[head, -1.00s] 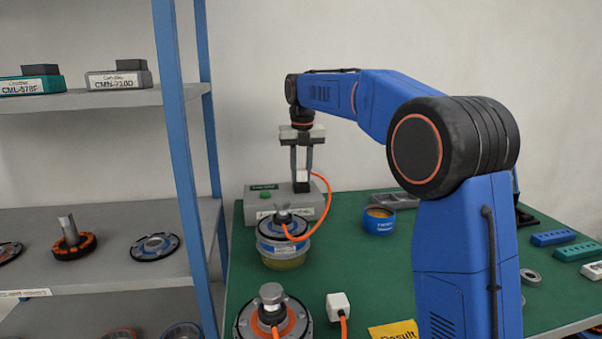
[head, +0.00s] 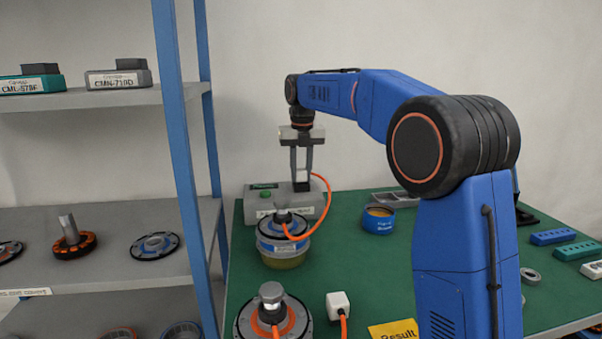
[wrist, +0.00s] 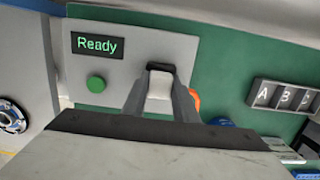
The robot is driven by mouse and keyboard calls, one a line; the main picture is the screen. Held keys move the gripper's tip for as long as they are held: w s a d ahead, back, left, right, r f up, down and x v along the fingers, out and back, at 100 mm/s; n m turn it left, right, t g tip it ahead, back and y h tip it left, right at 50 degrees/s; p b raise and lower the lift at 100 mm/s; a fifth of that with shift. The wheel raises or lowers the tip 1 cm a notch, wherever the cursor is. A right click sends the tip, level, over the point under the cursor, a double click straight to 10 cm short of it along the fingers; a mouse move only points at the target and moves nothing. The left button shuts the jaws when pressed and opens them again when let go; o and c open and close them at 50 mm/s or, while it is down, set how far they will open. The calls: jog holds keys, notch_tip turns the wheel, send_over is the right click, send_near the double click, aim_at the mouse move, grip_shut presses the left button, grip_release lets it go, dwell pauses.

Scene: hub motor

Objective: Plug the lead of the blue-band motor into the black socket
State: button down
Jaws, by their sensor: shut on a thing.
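The blue-band motor (head: 283,246) stands upright on the green table in the head view. Its orange lead (head: 322,205) arches up from the motor to a white plug (head: 301,175). My gripper (head: 302,172) points down and is shut on this plug. The black socket (head: 301,187) is on the grey tester box (head: 265,204), directly below the plug. In the wrist view the white plug (wrist: 160,86) sits between the fingers, against the dark socket (wrist: 160,67). I cannot tell how deep the plug is in it.
The tester shows a "Ready" display (wrist: 97,45) and a green button (wrist: 96,84). A second motor (head: 272,315) and its loose white plug (head: 338,304) lie in front. A blue tin (head: 379,219) stands to the right. A blue shelf post (head: 183,160) rises at the left.

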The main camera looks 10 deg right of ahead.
jog(key=shift+f, duration=0.15)
dwell(0.8)
jog(key=c, duration=1.3)
grip_release()
jog(key=shift+c, duration=0.2)
jog(key=shift+d+r, duration=0.1)
jog(key=shift+r, duration=0.3)
notch_tip(320, 180, up, 17)
jog(key=s, duration=0.2)
jog(key=shift+a, duration=0.25)
jog(key=shift+s+f, duration=0.1)
